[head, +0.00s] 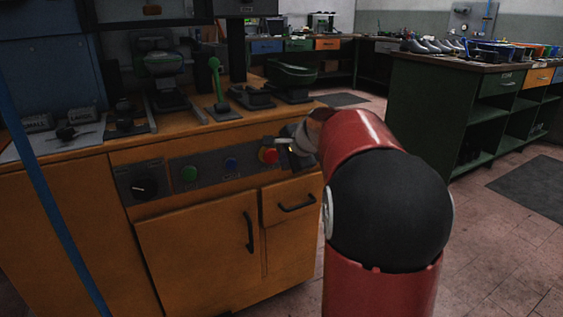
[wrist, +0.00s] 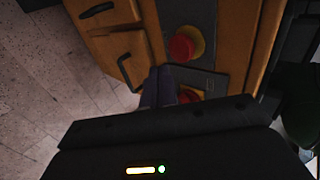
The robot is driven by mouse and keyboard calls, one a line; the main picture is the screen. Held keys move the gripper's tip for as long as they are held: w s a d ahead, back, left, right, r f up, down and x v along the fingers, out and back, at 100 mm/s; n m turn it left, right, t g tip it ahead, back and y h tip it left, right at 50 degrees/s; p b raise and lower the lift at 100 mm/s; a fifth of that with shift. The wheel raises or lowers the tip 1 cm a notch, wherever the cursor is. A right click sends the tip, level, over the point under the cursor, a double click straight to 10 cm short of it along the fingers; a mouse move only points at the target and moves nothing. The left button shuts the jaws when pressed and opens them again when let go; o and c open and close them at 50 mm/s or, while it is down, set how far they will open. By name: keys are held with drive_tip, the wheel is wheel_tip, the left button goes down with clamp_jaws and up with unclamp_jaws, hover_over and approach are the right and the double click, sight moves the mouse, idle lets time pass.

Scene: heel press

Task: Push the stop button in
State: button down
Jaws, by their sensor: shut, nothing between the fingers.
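A red mushroom-shaped button (head: 268,155) with a yellow surround sits on the grey control panel (head: 212,164) of the orange cabinet. It also shows in the wrist view (wrist: 182,46). A second red button (wrist: 190,95) shows in the wrist view, partly hidden behind my gripper. I cannot read a label that tells which one is the stop button. My gripper (head: 287,149) is shut and empty in front of the panel's right end. In the wrist view, my gripper (wrist: 160,82) is beside the second red button; I cannot tell whether they touch.
Left along the panel are a blue button (head: 231,164), a green button (head: 189,174) and a black knob (head: 144,188). A drawer handle (head: 298,206) and a door handle (head: 249,232) stick out below. A green lever (head: 216,82) stands on the worktop. Floor is clear to the right.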

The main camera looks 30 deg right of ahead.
drive_tip(key=v, duration=0.7)
drive_tip(key=shift+s, duration=0.25)
drive_tip(key=shift+r, duration=0.1)
drive_tip(key=s+a+f+n+g, duration=0.25)
drive_tip(key=s+a+n, duration=0.45)
drive_tip(key=s+a, duration=0.4)
drive_tip(key=s+a+f+n, duration=0.3)
drive_tip(key=s+f+n, duration=0.2)
drive_tip(key=s, duration=0.3)
drive_tip(key=s+a+f+n+g, duration=0.1)
drive_tip(key=s+a+f+n, duration=0.3)
drive_tip(key=s, duration=0.4)
drive_tip(key=shift+a+f+n, duration=0.2)
drive_tip(key=shift+f+n, duration=0.25)
drive_tip(key=shift+n, duration=0.35)
